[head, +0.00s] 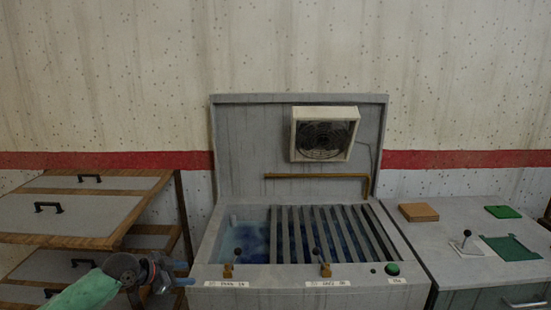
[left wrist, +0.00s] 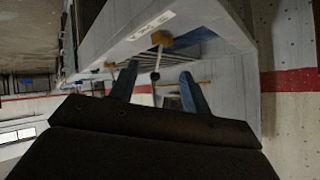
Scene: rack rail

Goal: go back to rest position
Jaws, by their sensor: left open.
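My left gripper (head: 187,274) is at the lower left of the head view, its two blue fingers pointing right toward the front left corner of the grey tank unit (head: 255,285). The fingers are apart with nothing held. In the left wrist view the gripper (left wrist: 157,90) also shows open. A small lever with a dark knob (left wrist: 155,76) appears in the gap between the fingers there, beyond them; I see no contact. In the head view the left lever (head: 237,252) stands on the tank's front rim, right of the gripper. My right gripper is not in view.
A slatted grate (head: 335,235) covers part of the blue tank. A second lever (head: 325,268) and green button (head: 392,269) are on the front rim. A fan box (head: 324,135) hangs behind. Drawers (head: 70,215) stand left; a grey counter (head: 450,225) stands right.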

